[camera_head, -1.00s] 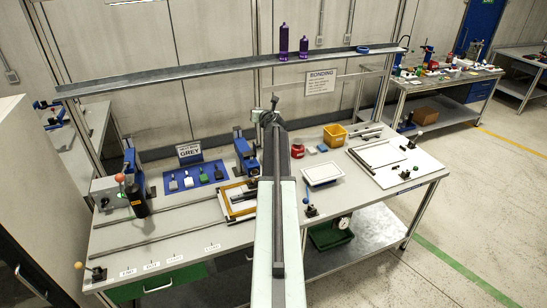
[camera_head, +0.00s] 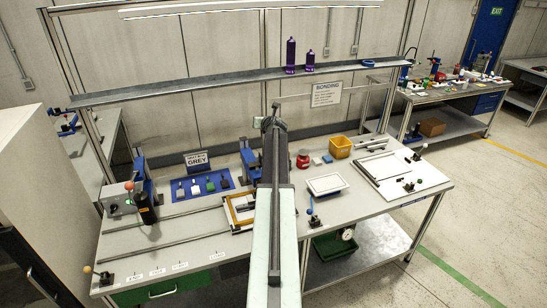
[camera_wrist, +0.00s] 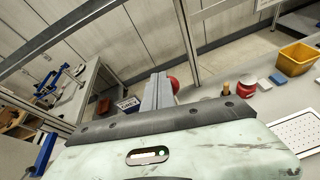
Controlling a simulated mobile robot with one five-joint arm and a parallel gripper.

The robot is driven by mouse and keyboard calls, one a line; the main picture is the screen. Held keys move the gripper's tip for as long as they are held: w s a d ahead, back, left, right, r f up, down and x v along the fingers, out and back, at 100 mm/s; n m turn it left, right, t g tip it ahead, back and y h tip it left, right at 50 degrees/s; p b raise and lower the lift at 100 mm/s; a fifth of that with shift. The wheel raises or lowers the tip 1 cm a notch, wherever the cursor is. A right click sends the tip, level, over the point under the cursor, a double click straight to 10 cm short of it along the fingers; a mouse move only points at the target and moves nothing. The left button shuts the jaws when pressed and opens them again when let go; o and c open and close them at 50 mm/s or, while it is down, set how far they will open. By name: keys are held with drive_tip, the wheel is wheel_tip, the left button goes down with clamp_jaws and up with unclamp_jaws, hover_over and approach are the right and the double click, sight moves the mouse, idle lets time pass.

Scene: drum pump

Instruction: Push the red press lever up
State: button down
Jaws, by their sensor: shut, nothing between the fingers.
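A red ball (camera_wrist: 173,85), which looks like the knob of the red press lever, shows in the wrist view just right of my gripper (camera_wrist: 158,88). The gripper's grey fingers are shut with nothing held. They overlap the ball's left side in the picture, and I cannot tell whether they touch it. The lever's shaft is hidden. In the head view my arm covers the middle of the bench, and the fingertips and this ball are hidden there. A blue press (camera_head: 249,160) stands left of my arm in the head view.
A red jar (camera_head: 303,160), yellow bin (camera_head: 340,147) and white tray (camera_head: 326,184) lie right of my arm. A shelf (camera_head: 200,87) crosses above.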

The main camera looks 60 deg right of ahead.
drive_tip(key=p+v, duration=0.3)
drive_tip(key=v, duration=0.5)
drive_tip(key=shift+w+d, duration=0.1)
